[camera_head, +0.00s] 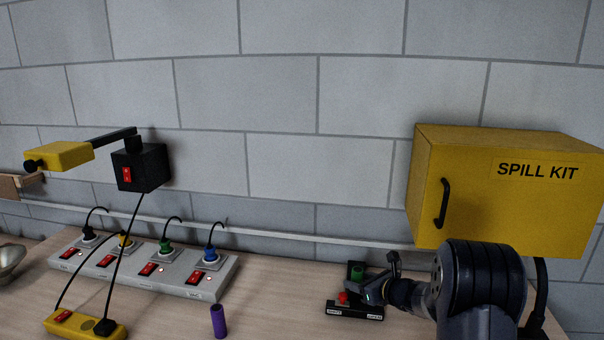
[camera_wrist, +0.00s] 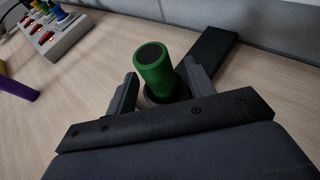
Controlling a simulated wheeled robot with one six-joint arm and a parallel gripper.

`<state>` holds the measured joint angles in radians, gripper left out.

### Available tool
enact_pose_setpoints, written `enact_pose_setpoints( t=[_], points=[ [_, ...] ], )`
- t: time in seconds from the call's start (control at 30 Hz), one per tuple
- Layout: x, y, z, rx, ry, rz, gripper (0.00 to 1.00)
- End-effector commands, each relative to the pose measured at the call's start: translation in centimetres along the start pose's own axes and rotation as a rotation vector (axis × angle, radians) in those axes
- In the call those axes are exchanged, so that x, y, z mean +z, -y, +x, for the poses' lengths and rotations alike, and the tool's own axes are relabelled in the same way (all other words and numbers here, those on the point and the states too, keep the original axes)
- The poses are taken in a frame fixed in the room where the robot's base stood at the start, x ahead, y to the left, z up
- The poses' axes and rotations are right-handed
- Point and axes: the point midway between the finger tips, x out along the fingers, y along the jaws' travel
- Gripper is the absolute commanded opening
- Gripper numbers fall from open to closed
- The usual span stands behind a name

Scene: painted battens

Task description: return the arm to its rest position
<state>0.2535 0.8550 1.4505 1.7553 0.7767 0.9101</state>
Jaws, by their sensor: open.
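My gripper (camera_head: 371,289) is at the right of the bench, low over a small black base (camera_head: 354,313) with a red knob (camera_head: 343,297) and a green knob (camera_head: 357,271). In the wrist view my gripper (camera_wrist: 160,70) is open, one finger on each side of the green knob (camera_wrist: 154,72). The green knob stands on a dark round foot beside a black strip (camera_wrist: 212,58). Whether a finger touches the knob I cannot tell. My arm reaches in from the lower right of the head view and hides part of the bench.
A yellow spill kit box (camera_head: 500,190) hangs on the wall above my arm. A power strip (camera_head: 215,284) with several plugs lies at left, a purple cylinder (camera_head: 218,321) in front of it. A black switch box (camera_head: 140,166) with a yellow lamp (camera_head: 62,155) is above.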

Motion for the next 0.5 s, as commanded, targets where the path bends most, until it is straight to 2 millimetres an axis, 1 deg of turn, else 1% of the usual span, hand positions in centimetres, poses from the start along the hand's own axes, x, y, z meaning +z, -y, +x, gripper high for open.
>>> enact_pose_setpoints(
  t=[0.03, 0.1, 0.17, 0.2, 0.23, 0.4, 0.5],
  points=[
    [0.1, -0.1, 0.9, 0.004, -0.001, -0.001, 0.51],
    [0.1, -0.1, 2.1, 0.003, 0.000, 0.000, 0.51],
    [0.1, -0.1, 3.0, 0.002, -0.001, 0.000, 0.51],
    [-0.3, -0.1, 3.4, 0.002, -0.001, 0.000, 0.51],
    [-0.7, -0.1, 3.5, 0.000, 0.000, 0.000, 0.51],
    [-1.2, 0.0, 3.7, 0.000, 0.001, 0.000, 0.51],
    [-0.7, 0.0, 3.4, 0.000, 0.000, 0.000, 0.51]
  ],
)
